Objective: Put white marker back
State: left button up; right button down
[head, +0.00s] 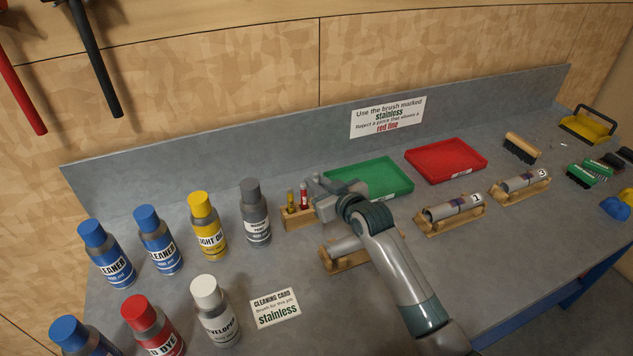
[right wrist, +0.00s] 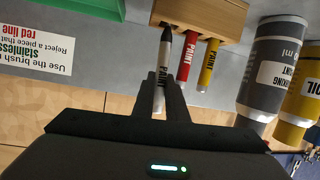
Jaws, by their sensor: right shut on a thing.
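The white marker (right wrist: 161,72), lettered PAINT and dark at one end, is between the fingers of my right gripper (right wrist: 168,98), which is shut on it. Its dark end is at the edge of the wooden marker holder (right wrist: 198,14); I cannot tell whether it is inside a hole. A red marker (right wrist: 187,62) and a yellow marker (right wrist: 208,62) stand in the holder beside it. In the head view my right gripper (head: 322,188) is at the right end of the holder (head: 297,221), and the white marker is hard to make out. My left gripper is not in view.
A grey bottle (head: 254,213) and a yellow bottle (head: 207,226) stand left of the holder. A green tray (head: 398,188) and a red tray (head: 446,163) lie to the right. Tubes on wooden cradles (head: 450,211) stand in front. A cleaning card (head: 275,308) lies on clear bench.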

jog(key=shift+f+b, duration=0.9)
jog(key=shift+f, duration=0.75)
jog(key=c, duration=1.7)
grip_release()
jog(key=shift+s, duration=0.1)
jog(key=b+v, duration=0.3)
jog(key=v, duration=1.2)
jog(key=shift+s+d+b, duration=0.25)
jog(key=shift+s+b, duration=0.05)
jog(key=shift+b, duration=0.05)
jog(key=shift+v, duration=0.8)
jog(key=shift+r, duration=0.1)
